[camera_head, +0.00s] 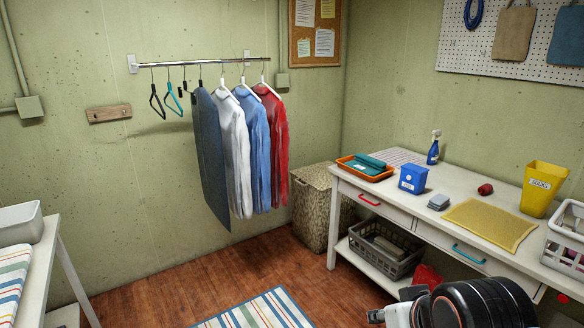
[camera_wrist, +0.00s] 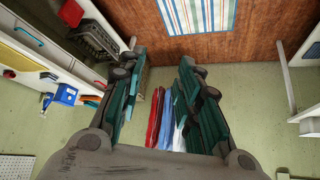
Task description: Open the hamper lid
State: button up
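The hamper (camera_head: 318,215) is a tall woven beige-brown basket on the floor, between the hanging clothes and the white workbench. Its lid (camera_head: 316,175) looks flat and closed on top. The bench partly hides its right side. My gripper (camera_wrist: 158,68) is open and empty in the wrist view, its two dark green fingers spread wide apart. In that view, which looks upside down, the hamper is mostly hidden behind the left finger. In the head view, part of my arm shows at the lower right, well apart from the hamper.
The white workbench (camera_head: 402,200) stands close on the hamper's right, with a grey crate (camera_head: 386,250) on its lower shelf. Hanging shirts (camera_head: 236,150) are close on its left. The wooden floor (camera_head: 220,285) in front is open, with a striped rug (camera_head: 258,312).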

aim_at(316, 176)
jog(key=i+l, duration=0.15)
jog(key=i, duration=0.65)
jog(key=i+l, duration=0.15)
jog(key=i, duration=0.65)
jog(key=i+l, duration=0.1)
jog(key=i, duration=0.7)
jog(key=i+u, duration=0.2)
jog(key=i, duration=0.3)
jog(key=i+l+u, duration=0.2)
jog(key=i, duration=0.3)
jog(key=i+l+u, duration=0.25)
jog(key=i, duration=0.25)
